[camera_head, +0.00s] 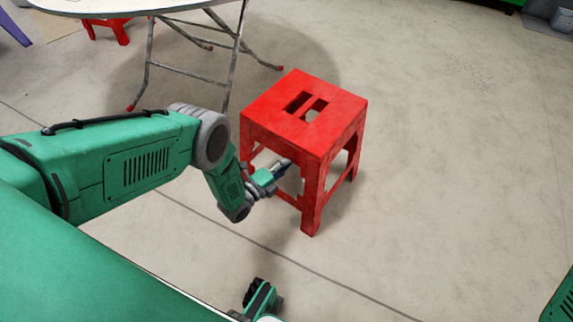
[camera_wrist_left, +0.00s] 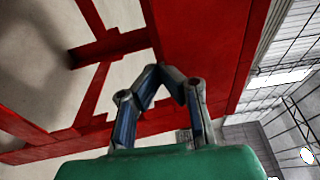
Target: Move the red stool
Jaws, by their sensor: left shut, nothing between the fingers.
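The red stool (camera_head: 305,112) stands upright on the floor, with a slotted square seat. My left gripper (camera_head: 285,164) is at the stool's near left side, below seat level, in front of the opening between its legs. In the left wrist view, the stool's red panel and bars (camera_wrist_left: 200,40) fill much of the picture. The left fingers (camera_wrist_left: 172,72) meet at their tips in front of the red panel, with nothing between them. Whether they touch the stool I cannot tell. My right gripper is not visible.
A round white table (camera_head: 120,5) with folding metal legs stands behind and left of the stool. Another red stool (camera_head: 118,30) is partly hidden beneath it. The concrete floor (camera_head: 450,150) to the right is clear. A grey container (camera_head: 550,18) stands at the far right.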

